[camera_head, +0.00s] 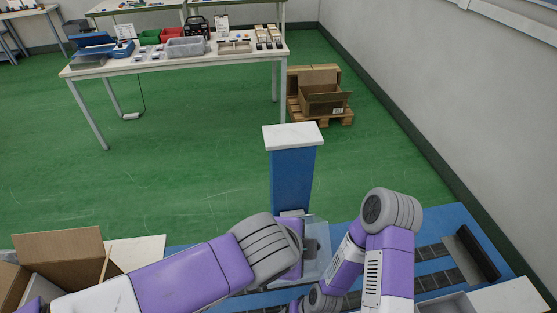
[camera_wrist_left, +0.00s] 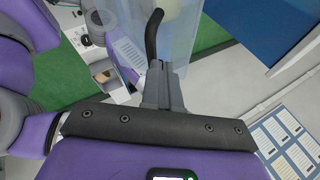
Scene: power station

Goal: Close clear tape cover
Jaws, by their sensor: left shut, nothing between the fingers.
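The clear tape cover (camera_head: 318,262) is a see-through panel at the foot of a blue column with a white top (camera_head: 291,170) in the head view. In the left wrist view, the see-through cover (camera_wrist_left: 122,28) fills the upper middle, with a black curved handle (camera_wrist_left: 152,38) in front of it. My left gripper (camera_wrist_left: 160,70) is shut and empty, its fingertips close to the lower end of that handle; I cannot tell if they touch. In the head view my left arm hides the left gripper. My right gripper does not show.
A blue bench surface with dark roller strips (camera_head: 436,251) lies at lower right. An open cardboard box (camera_head: 62,243) stands at lower left. A work table with bins (camera_head: 185,62) and a pallet with boxes (camera_head: 322,98) stand farther back. Green floor between is clear.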

